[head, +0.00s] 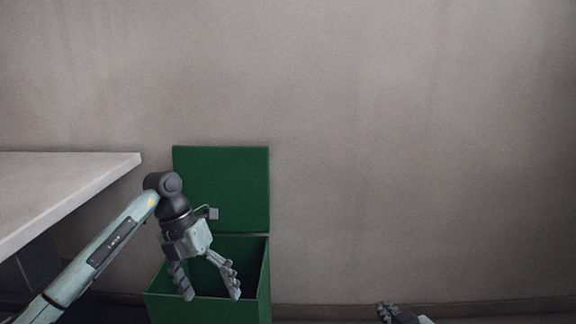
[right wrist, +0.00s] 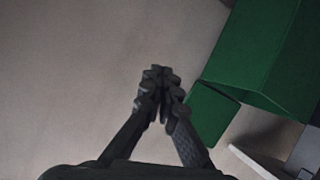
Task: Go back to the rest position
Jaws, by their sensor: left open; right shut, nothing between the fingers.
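My left gripper (head: 210,291) is open and empty, pointing down over the mouth of a green box. The green box (head: 207,309) has its lid (head: 221,189) standing up at the back, against the wall side. The box's inside is dark, and I cannot see what lies in it. My right gripper (head: 383,309) shows only in part at the bottom edge of the head view, right of the box and apart from it. In the right wrist view, my right gripper (right wrist: 160,72) is shut with its fingertips together and nothing between them. The green box (right wrist: 262,50) shows there at the upper right.
A pale table (head: 70,180) stands at the left, its right end near the box and my left arm in front of it. A plain grey wall (head: 400,130) fills the back. The space right of the box is clear apart from my right gripper.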

